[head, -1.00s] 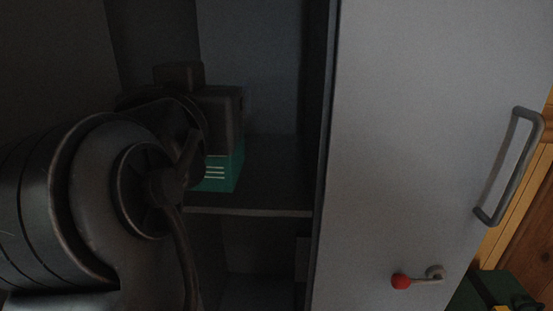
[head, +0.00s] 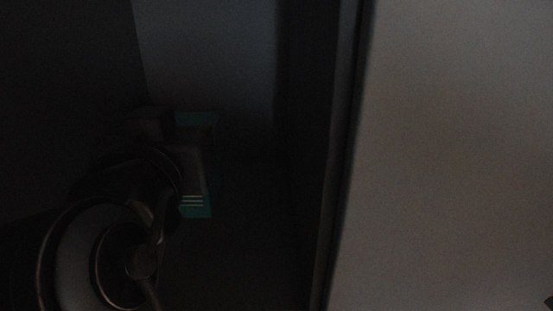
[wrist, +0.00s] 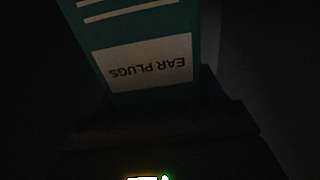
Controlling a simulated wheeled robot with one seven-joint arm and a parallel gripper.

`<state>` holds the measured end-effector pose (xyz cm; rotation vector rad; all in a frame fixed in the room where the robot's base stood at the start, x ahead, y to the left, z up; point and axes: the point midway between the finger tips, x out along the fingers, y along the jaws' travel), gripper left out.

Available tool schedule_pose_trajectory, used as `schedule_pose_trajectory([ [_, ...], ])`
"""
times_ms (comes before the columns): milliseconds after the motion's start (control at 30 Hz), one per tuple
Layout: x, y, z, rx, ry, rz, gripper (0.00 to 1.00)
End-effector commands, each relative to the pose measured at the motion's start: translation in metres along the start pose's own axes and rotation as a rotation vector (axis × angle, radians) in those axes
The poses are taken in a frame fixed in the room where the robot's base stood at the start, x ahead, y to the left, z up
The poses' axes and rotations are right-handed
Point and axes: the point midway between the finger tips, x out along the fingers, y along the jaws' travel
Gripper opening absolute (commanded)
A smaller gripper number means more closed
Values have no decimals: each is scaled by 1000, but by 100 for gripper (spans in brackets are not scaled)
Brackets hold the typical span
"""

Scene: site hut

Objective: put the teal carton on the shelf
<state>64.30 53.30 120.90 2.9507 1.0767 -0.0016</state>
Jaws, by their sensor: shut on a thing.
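The teal carton (head: 195,207) is inside a dark cabinet in the head view, with teal showing above and below my gripper (head: 192,160). My gripper is shut on the carton. In the wrist view the carton (wrist: 120,30) fills the upper middle, with white stripes and an upside-down "EAR PLUGS" label. A dark finger (wrist: 160,125) crosses below it. The shelf (head: 248,220) is a very dark surface to the right of and below the carton. It is too dark to tell whether the carton touches it.
A pale grey panel (head: 450,150) fills the right of the head view. The cabinet's dark side wall (head: 310,130) stands between it and the interior. The back wall (head: 205,50) is faintly lit. The space right of the carton looks clear, though dim.

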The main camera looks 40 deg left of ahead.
Motion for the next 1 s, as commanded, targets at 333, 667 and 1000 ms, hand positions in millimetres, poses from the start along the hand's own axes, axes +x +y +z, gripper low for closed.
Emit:
schedule_pose_trajectory([
  [333,0,0,33,-1,-2,-1,9],
  [667,0,0,51,1,2,-1,9],
  [1000,0,0,54,1,1,-1,81],
])
